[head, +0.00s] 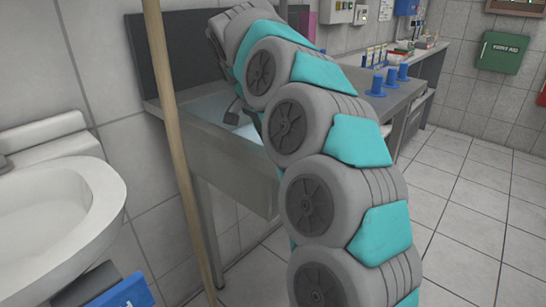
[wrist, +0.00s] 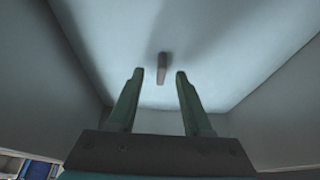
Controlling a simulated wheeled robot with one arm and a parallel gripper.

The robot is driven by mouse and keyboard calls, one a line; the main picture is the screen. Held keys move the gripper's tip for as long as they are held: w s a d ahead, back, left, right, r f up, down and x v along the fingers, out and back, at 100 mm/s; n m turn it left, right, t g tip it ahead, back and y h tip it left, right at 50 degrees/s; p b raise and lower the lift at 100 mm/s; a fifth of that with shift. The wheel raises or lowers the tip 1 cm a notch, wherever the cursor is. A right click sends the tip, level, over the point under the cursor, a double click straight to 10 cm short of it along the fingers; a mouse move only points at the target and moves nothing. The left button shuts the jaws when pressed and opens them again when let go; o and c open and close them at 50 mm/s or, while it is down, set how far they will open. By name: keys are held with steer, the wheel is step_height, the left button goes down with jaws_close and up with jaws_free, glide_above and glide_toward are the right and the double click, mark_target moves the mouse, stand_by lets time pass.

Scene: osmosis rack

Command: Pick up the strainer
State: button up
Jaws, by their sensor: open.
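My gripper (wrist: 159,73) is open in the wrist view, with its two green fingers apart and nothing held between them. A small, narrow grey-brown piece (wrist: 162,68) shows between and just past the fingertips, against the pale floor of a basin. It may be the strainer, but its shape is too small and plain to be sure. I cannot tell how far it is from the fingertips. In the head view my arm reaches over the metal sink (head: 232,160) and hides part of it. No clear strainer shows in the head view.
The sink's walls (wrist: 75,60) rise around the fingers. A wooden pole (head: 168,120) stands upright in front of the sink's left side. A white washbasin (head: 95,205) is at the left. A bench with blue objects (head: 376,86) stands beyond my arm. Tiled floor at the right is clear.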

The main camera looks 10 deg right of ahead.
steer(key=shift+x, duration=1.6)
jaws_close()
